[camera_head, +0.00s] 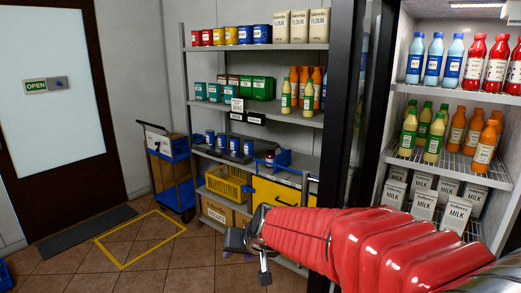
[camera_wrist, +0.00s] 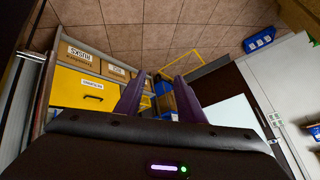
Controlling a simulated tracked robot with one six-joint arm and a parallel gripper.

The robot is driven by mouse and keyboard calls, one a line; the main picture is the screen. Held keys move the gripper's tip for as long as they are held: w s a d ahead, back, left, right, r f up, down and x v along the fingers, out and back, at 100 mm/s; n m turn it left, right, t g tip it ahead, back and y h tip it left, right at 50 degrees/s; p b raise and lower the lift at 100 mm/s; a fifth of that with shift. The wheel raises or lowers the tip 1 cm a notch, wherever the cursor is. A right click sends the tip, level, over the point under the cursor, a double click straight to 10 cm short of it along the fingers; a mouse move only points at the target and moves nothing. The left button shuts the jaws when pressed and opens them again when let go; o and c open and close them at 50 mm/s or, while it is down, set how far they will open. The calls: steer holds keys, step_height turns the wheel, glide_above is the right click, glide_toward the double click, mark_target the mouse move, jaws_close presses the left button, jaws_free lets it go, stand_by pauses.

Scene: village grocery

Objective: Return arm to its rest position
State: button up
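My red arm reaches from the lower right of the head view toward the middle. My gripper (camera_head: 254,243) is at its left end, in front of the lower shelves, and its fingers are hard to make out there. In the wrist view two dark purple fingers of my gripper (camera_wrist: 158,82) stand apart with nothing between them. The gripper is open and empty.
A metal shelf rack (camera_head: 228,160) with cans, flour and bottles stands behind the gripper; a yellow drawer (camera_head: 277,192) is close by. An open fridge (camera_head: 452,95) with bottles and milk is at right. A blue cart (camera_head: 177,192) stands left.

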steer(key=s+d+r+h, duration=0.2)
steer(key=s+d, duration=0.8)
steer(key=s, duration=0.3)
steer(key=s+d+r+g+h, duration=0.1)
steer(key=s+d+h, duration=0.1)
steer(key=s+d, duration=0.9)
steer(key=s, duration=0.3)
steer(key=shift+d+r+m, duration=0.3)
steer(key=shift+r+m, duration=0.05)
steer(key=shift+m, duration=0.05)
steer(key=shift+c, duration=0.6)
steer(key=shift+d, duration=0.15)
